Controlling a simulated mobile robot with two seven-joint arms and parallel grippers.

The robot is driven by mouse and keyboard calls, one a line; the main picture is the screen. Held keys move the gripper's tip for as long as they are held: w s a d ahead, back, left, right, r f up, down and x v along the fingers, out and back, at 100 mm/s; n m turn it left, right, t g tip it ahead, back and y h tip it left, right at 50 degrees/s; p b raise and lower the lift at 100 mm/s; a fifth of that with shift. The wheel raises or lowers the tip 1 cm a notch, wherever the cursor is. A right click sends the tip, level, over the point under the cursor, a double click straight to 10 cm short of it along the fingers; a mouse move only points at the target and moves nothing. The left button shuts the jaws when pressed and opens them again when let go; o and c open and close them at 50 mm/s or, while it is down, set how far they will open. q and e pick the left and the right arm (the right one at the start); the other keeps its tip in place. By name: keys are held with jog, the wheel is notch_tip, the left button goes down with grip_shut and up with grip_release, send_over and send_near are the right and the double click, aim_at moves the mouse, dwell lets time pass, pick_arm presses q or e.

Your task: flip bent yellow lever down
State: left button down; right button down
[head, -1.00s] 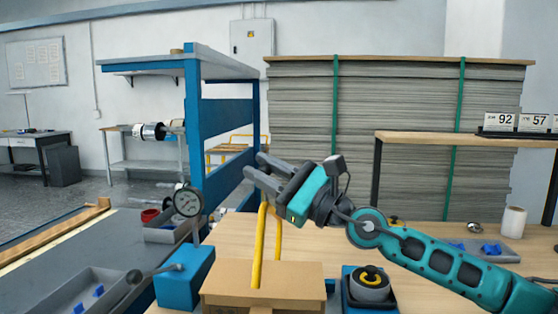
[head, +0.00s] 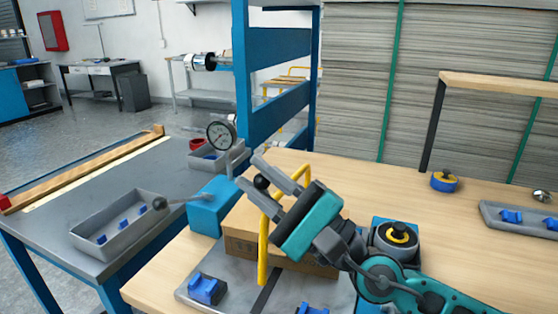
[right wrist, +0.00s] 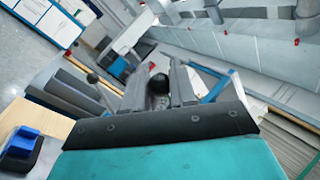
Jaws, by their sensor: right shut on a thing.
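The right wrist view also shows the black knob (right wrist: 158,84) between the two fingers. The gripper hides part of the lever. My left gripper is not in view.
A grey tray (head: 90,238) with blue pieces lies on the left table. A blue holder with a black and yellow roll (head: 398,236) stands right of the box. Stacked sheets (head: 360,90) rise behind.

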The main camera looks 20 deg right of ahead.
jog(key=shift+s+a+f, duration=0.1)
jog(key=shift+s+f, duration=0.05)
jog(key=shift+f, duration=0.2)
jog(key=c, duration=0.9)
grip_release()
jog(key=shift+c, duration=0.2)
jog(key=s+d+f, duration=0.1)
jog(key=s+d, duration=0.8)
jog(key=s, duration=0.1)
jog(key=shift+s+d+f+b, duration=0.2)
jog(key=shift+s+d+b, duration=0.1)
jog(key=shift+s+d, duration=0.1)
